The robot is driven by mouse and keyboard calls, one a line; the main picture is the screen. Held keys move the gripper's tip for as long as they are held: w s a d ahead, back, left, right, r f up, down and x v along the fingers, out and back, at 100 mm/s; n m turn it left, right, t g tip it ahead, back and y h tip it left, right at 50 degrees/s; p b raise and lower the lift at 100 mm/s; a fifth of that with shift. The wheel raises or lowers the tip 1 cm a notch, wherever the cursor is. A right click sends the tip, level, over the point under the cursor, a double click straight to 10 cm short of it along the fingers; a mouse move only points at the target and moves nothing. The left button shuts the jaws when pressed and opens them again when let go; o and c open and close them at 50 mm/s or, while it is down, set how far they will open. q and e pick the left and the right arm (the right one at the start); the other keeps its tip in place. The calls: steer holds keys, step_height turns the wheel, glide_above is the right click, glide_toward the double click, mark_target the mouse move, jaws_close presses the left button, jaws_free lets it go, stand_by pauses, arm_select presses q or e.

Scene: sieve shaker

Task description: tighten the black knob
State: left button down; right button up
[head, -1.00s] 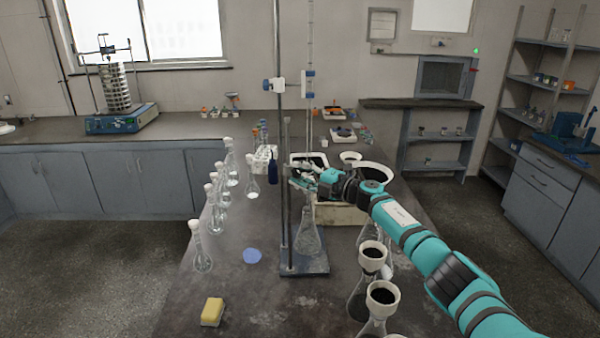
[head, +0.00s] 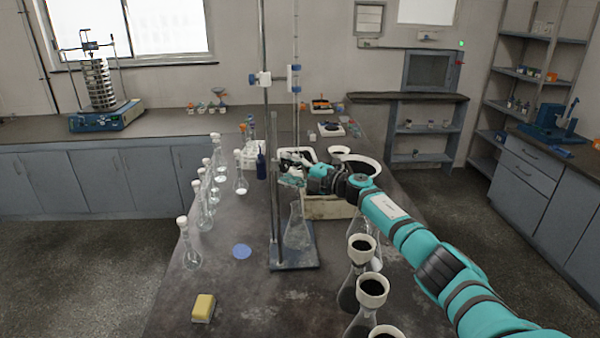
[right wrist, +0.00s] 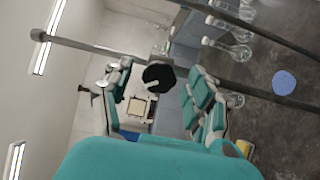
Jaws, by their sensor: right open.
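A round black knob (right wrist: 158,78) with a pale bar across it shows in the right wrist view, between the two fingers of my right gripper (right wrist: 157,90). The teal fingers are apart, one on each side of the knob, and I cannot tell whether either touches it. In the head view my right gripper (head: 290,173) is beside the metal stand (head: 273,210), above a clear conical flask (head: 297,228). The knob is too small or hidden to make out there. My left gripper is not in view.
Clear flasks (head: 193,258) line the bench's left side. A blue bottle (head: 261,165) is close left of the stand. A yellow sponge (head: 204,307) lies in front. The sieve shaker (head: 97,85) stands far left.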

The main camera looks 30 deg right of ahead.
steer(key=v, duration=1.1)
steer(key=shift+s+d, duration=0.25)
steer(key=shift+s, duration=0.05)
